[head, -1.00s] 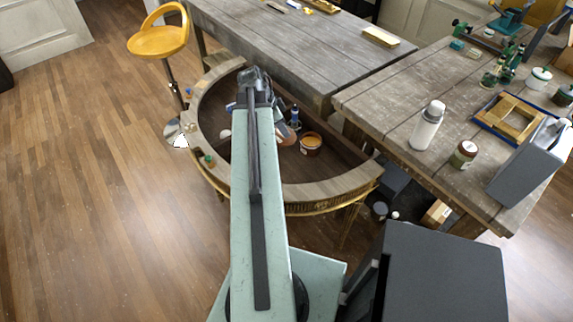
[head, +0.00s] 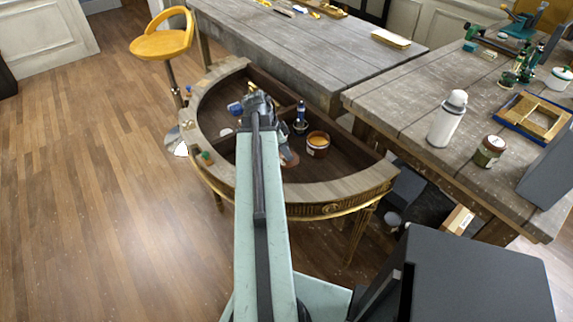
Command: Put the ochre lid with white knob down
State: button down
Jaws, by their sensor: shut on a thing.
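My gripper (head: 259,104) is over the sunken dark inside of the half-round gilt console (head: 335,192), seen from behind along my arm. Its jaws are shut, and the fingertips and most of what they hold are hidden by the gripper itself. I cannot make out the ochre lid or its white knob. To the right of the gripper, an open round pot (head: 318,145) with ochre contents stands on the console's floor. I cannot tell how high my gripper is above that floor.
A small blue bottle (head: 301,118) stands between gripper and pot. Blue items (head: 235,108) lie left of the gripper, and a small green-topped item (head: 207,156) sits on the left rim. Grey wooden tables (head: 290,50) adjoin behind and right. A yellow stool (head: 162,45) stands left.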

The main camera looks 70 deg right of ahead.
notch_tip(320, 180, down, 4)
jog(key=b, duration=0.4)
jog(key=shift+r, duration=0.25)
jog(key=shift+f, duration=0.2)
jog(key=c, duration=1.2)
grip_release()
jog(key=shift+r, duration=0.1)
jog(key=p+v, duration=1.1)
jog(key=v, duration=0.1)
jog(key=shift+r+p, duration=0.15)
jog(key=shift+p, duration=0.2)
